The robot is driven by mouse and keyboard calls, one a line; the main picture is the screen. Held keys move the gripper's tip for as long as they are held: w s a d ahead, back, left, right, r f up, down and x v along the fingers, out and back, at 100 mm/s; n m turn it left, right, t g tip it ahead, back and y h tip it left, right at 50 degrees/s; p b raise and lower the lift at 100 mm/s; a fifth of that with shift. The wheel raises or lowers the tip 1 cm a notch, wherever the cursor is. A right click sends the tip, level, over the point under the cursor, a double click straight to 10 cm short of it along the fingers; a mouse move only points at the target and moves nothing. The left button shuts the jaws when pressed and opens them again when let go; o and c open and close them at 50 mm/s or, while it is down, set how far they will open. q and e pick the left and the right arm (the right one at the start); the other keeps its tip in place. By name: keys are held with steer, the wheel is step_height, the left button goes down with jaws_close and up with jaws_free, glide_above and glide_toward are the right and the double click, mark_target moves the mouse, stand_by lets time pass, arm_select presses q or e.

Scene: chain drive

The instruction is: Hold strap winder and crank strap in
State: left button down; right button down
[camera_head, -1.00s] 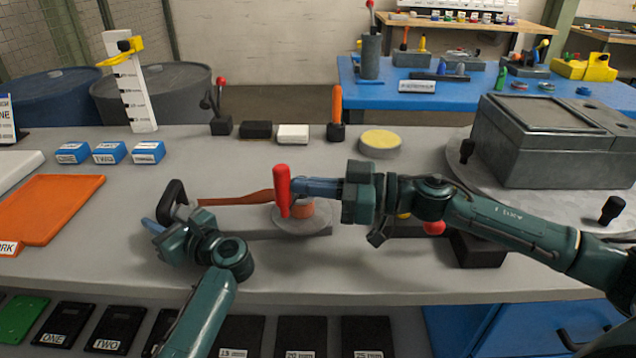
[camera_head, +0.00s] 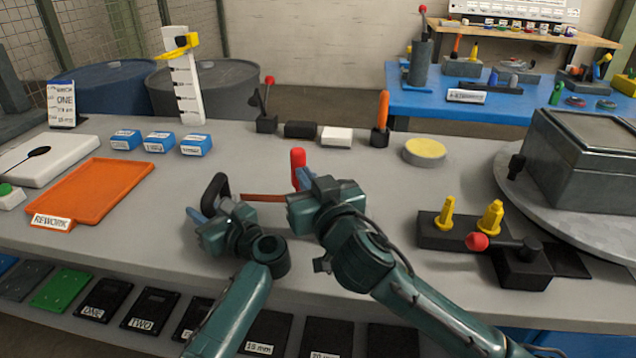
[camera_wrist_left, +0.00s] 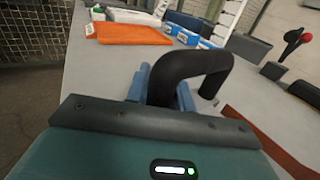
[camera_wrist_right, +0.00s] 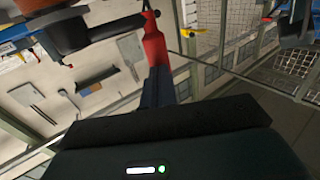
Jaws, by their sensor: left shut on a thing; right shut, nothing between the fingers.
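My left gripper (camera_head: 203,214) is shut on the black loop handle (camera_head: 214,190) of the strap winder; the left wrist view shows this handle (camera_wrist_left: 205,68) between the blue fingers. The orange-brown strap (camera_head: 262,198) runs right from near the handle and also shows in the left wrist view (camera_wrist_left: 262,143). The red crank grip (camera_head: 298,162) stands upright just beyond my right gripper (camera_head: 304,181). The right gripper is shut with nothing between its fingers. In the right wrist view the red grip (camera_wrist_right: 153,42) lies at the fingertips; contact is unclear. My right wrist hides the winder drum.
A black fixture (camera_head: 460,235) with yellow pegs and a red-knobbed lever stands to the right. An orange rework tray (camera_head: 90,190) and small blue boxes (camera_head: 158,141) lie left. A grey box (camera_head: 580,160) sits on a round plate at far right.

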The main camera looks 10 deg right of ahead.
mark_target(295, 163)
steer(key=shift+m+h, duration=0.3)
steer(key=shift+h, duration=0.1)
steer(key=shift+w+a, duration=0.25)
steer(key=shift+w, duration=0.65)
steer(key=shift+w+a, duration=0.25)
steer(key=shift+w, duration=0.7)
steer(key=shift+w+a, duration=0.25)
steer(key=shift+w, duration=0.65)
steer(key=shift+w+d, duration=0.2)
steer(key=shift+w, duration=0.5)
steer(key=shift+w+d, duration=0.2)
steer(key=shift+w, duration=0.45)
steer(key=shift+w+d, duration=0.7)
steer(key=shift+w, duration=0.3)
steer(key=shift+w+d, duration=0.15)
steer(key=shift+w, duration=0.1)
steer(key=shift+s, duration=0.1)
steer(key=s+d, duration=0.2)
steer(key=s, duration=0.9)
steer(key=shift+s, duration=0.35)
